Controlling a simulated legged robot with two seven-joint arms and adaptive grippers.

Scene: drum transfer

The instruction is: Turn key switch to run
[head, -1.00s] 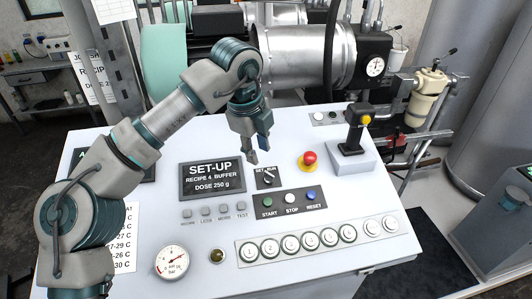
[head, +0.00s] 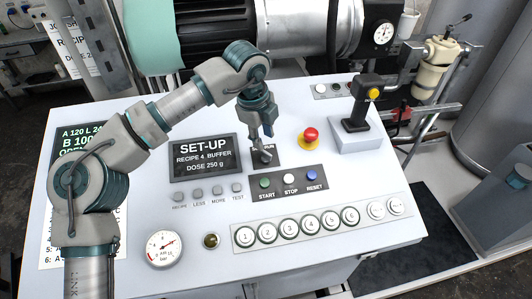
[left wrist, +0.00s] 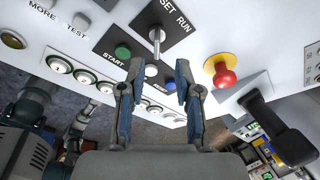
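The key switch is a small dark plate (head: 270,159) with SET and RUN labels on the white sloping panel. In the left wrist view its silver key (left wrist: 157,40) stands out from the plate (left wrist: 140,32), ahead of my fingers and roughly between them. My left gripper (head: 262,154) is over the switch in the head view and hides most of the key and the SET label. In the left wrist view the gripper (left wrist: 158,76) is open with nothing between its fingertips. The display (head: 205,157) reads SET-UP. My right gripper is not in view.
A red emergency button (head: 311,136) on a yellow base is right of the switch. A black joystick (head: 362,105) stands further right. START, STOP and RESET buttons (head: 289,180) lie just below the switch. A gauge (head: 164,248) sits at lower left.

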